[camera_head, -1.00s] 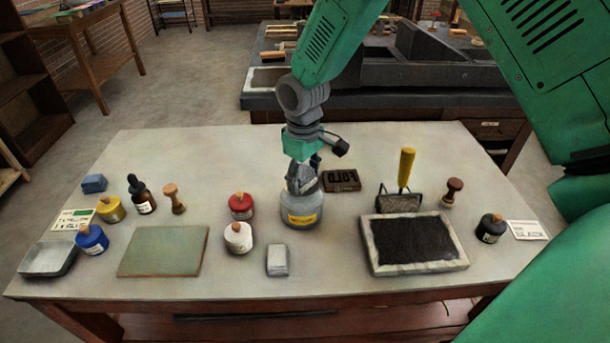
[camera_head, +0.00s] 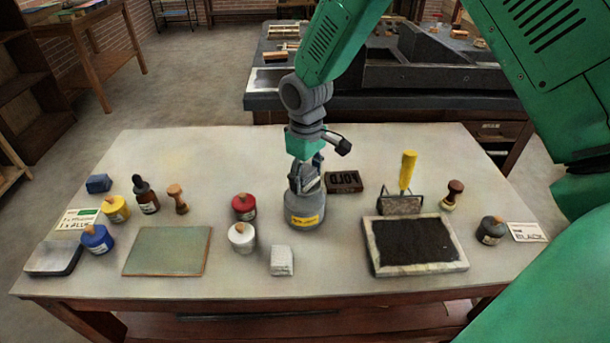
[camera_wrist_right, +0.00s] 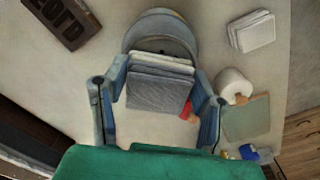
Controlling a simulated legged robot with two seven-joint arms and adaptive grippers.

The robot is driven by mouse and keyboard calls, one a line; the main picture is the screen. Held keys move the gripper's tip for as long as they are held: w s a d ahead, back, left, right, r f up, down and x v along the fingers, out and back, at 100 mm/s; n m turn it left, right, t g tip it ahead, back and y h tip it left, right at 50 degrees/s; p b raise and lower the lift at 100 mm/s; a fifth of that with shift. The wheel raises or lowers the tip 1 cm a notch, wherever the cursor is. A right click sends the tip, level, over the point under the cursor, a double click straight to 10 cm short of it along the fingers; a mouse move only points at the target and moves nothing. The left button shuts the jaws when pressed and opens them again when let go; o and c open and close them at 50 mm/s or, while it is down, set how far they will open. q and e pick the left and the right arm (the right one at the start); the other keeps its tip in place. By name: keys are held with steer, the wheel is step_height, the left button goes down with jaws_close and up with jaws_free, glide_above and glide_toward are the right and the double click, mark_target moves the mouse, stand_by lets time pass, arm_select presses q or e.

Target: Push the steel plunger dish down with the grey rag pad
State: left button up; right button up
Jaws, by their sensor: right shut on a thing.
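My right gripper (camera_head: 304,180) points down over the plunger can (camera_head: 304,214), a grey round can with a yellow label. In the right wrist view the gripper (camera_wrist_right: 159,82) is shut on the grey rag pad (camera_wrist_right: 158,92), a folded stack of cloth between the two fingers. The steel plunger dish (camera_wrist_right: 158,22) shows as a grey round rim beyond the pad, which hides part of it. The pad is at or just above the dish; I cannot tell whether they touch. My left gripper is not in view.
A white folded pad (camera_head: 282,261) lies in front. A dark type block (camera_head: 343,182) lies behind right. A framed black tray (camera_head: 462,262) and a yellow-handled roller (camera_head: 407,172) are at right.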

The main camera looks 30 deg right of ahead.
mark_target(307, 172)
steer(key=shift+r+p, duration=2.7)
steer(key=shift+r, duration=0.3)
steer(key=shift+f, duration=0.15)
